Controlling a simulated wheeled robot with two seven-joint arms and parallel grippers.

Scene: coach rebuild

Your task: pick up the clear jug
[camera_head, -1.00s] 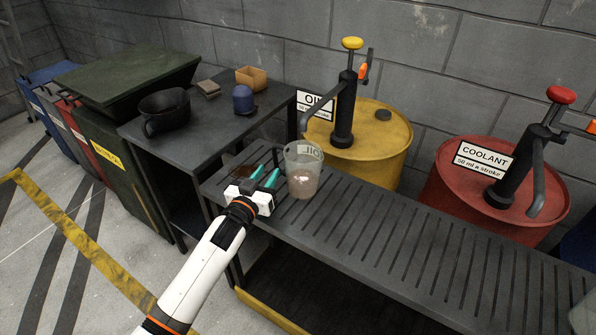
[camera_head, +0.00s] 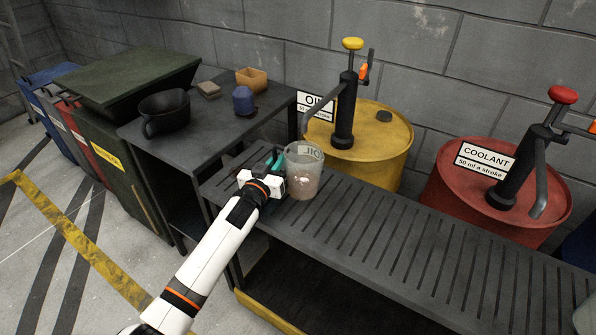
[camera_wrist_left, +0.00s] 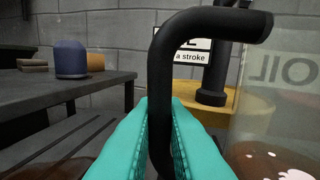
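The clear jug (camera_head: 304,180) stands upright on the slatted bench, with mirrored OIL lettering on its wall and a little brownish content low inside. It also shows at the right edge of the left wrist view (camera_wrist_left: 280,110). Its dark bent handle (camera_wrist_left: 160,75) rises between the teal fingers of my left gripper (camera_wrist_left: 162,125). The fingers are close in on both sides of the handle and look shut on it. In the head view my left gripper (camera_head: 275,162) is at the jug's left side, its fingertips partly hidden. My right gripper is not in view.
A yellow oil drum (camera_head: 385,140) and a red coolant drum (camera_head: 450,200), both with pumps, stand behind the bench (camera_head: 380,235). The dark side table (camera_head: 205,130) holds a black pitcher (camera_head: 165,110) and a blue container (camera_head: 243,99).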

